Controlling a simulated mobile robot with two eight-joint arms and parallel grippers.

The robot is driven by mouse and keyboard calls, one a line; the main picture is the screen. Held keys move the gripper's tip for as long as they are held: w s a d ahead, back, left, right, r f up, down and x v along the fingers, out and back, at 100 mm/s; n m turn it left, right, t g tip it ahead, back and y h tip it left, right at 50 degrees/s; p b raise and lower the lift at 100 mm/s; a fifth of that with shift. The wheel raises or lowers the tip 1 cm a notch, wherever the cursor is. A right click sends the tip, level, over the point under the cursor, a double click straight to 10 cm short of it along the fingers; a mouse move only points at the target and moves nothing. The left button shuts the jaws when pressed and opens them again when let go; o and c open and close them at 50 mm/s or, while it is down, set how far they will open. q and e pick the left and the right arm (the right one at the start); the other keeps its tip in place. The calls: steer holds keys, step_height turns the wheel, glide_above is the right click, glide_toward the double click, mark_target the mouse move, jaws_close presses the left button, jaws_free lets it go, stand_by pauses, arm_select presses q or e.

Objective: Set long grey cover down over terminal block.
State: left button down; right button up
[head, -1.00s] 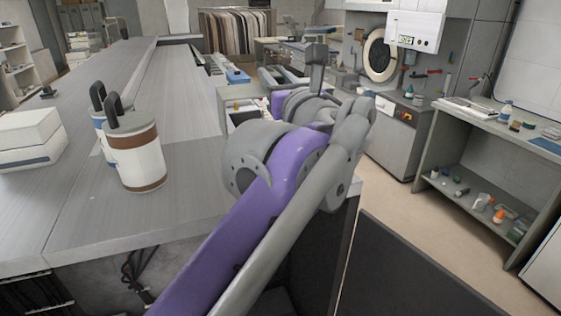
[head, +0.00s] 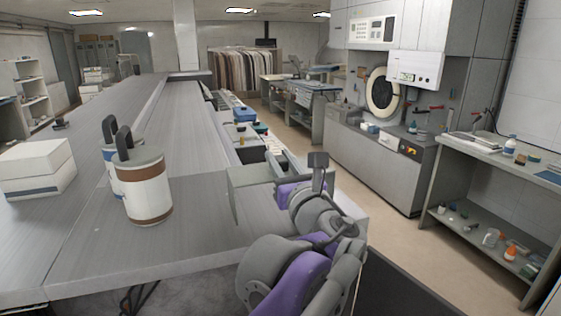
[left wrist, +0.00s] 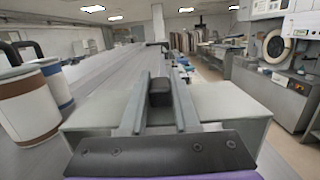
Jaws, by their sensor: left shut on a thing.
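The long grey cover (head: 252,190) is a wide pale grey box shape beside the ironer's long grey table. My left gripper (head: 284,165) is shut on it. In the left wrist view the two finger rails (left wrist: 160,88) close on a dark upright block, seemingly its handle, and the cover (left wrist: 92,112) spreads out to both sides beneath them. The cover looks about level. I cannot tell whether it hangs free or touches something below. The terminal block cannot be made out; the cover and gripper may hide it. My right gripper is not in view.
A workbench (head: 492,150) stands at right, with clear floor between.

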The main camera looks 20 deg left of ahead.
arm_select(q)
steer(key=shift+f, duration=0.2)
steer(key=shift+f, duration=0.1)
steer(key=c, duration=0.6)
jaws_free()
steer(key=shift+c, duration=0.2)
